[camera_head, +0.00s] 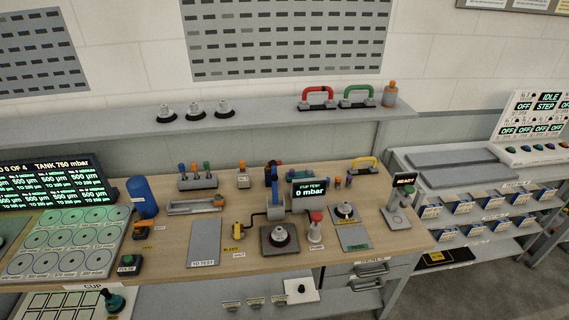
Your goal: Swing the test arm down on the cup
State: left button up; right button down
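The cup (280,237), black-rimmed with a pale metal fitting, sits upright on a dark square plate (267,250) at the front middle of the bench. Just behind it is a grey test stand (276,206) with a blue upright part (275,178) that looks like the test arm, standing raised and apart from the cup. Its upper end is small and hard to make out. The cup test display (310,192), reading 0 mbar, is to the right of it. Neither of my grippers is in view.
A red-topped pump button (316,217) stands right of the cup; a yellow bleed part (238,230) stands left. A grey to-test pad (204,242) is bare. A blue tank (142,197) and several cups on the back shelf (255,120) also show.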

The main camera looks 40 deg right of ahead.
aim_at(273, 164)
jog(key=z, duration=1.4)
